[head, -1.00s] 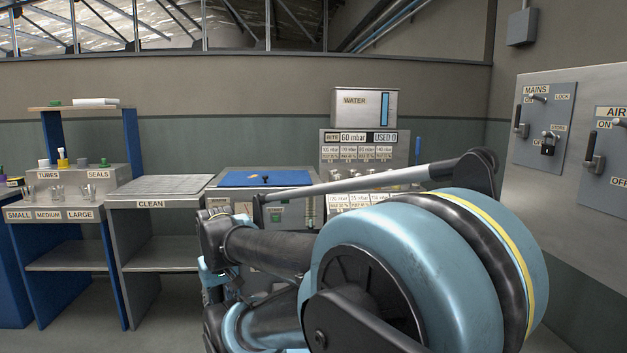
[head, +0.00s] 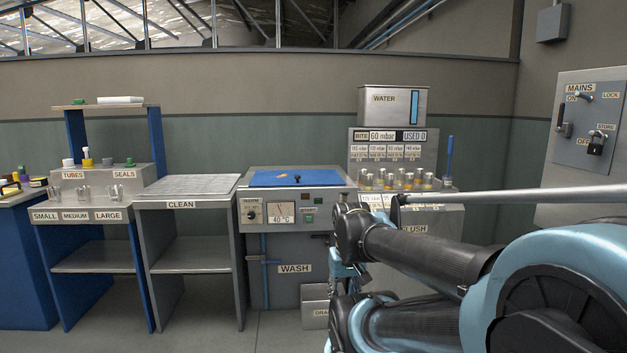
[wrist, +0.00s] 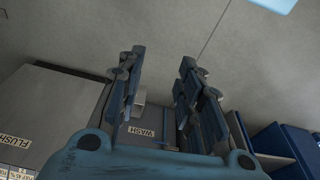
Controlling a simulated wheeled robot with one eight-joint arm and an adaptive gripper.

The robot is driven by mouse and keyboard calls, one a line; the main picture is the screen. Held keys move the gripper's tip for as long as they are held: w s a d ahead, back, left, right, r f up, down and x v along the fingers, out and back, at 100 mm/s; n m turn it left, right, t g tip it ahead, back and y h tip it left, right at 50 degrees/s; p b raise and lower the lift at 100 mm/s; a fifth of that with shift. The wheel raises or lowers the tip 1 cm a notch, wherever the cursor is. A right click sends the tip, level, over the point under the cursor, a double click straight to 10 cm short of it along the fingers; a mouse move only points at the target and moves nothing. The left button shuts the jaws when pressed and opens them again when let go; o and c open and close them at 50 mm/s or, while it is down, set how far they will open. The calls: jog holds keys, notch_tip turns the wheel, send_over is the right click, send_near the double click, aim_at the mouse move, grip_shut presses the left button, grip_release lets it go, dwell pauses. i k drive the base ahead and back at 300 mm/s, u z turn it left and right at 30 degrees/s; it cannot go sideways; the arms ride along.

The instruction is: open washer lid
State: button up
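The washer (head: 290,240) is a grey cabinet labelled WASH, with a dial, a gauge reading 40 °C and a green button on its upper front. Its blue lid (head: 294,177) lies flat on top, with a small dark knob near its front edge. In the wrist view, the WASH label and part of the washer front (wrist: 140,131) show beyond my fingers. My gripper (wrist: 160,75) has its two fingers spread apart with nothing between them. In the head view my arm is in front of and right of the washer, and the fingers are hard to make out there.
The CLEAN table (head: 187,187) stands left of the washer. A shelf unit (head: 100,180) with cups, tubes and seals is further left. The water tank unit (head: 387,140) with several small vials stands to the right. The mains panel (head: 590,118) is on the right wall.

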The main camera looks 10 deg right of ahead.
aim_at(297, 178)
jog(key=k, duration=0.65)
jog(key=u, duration=0.35)
jog(key=i, duration=1.8)
jog(key=z, duration=0.45)
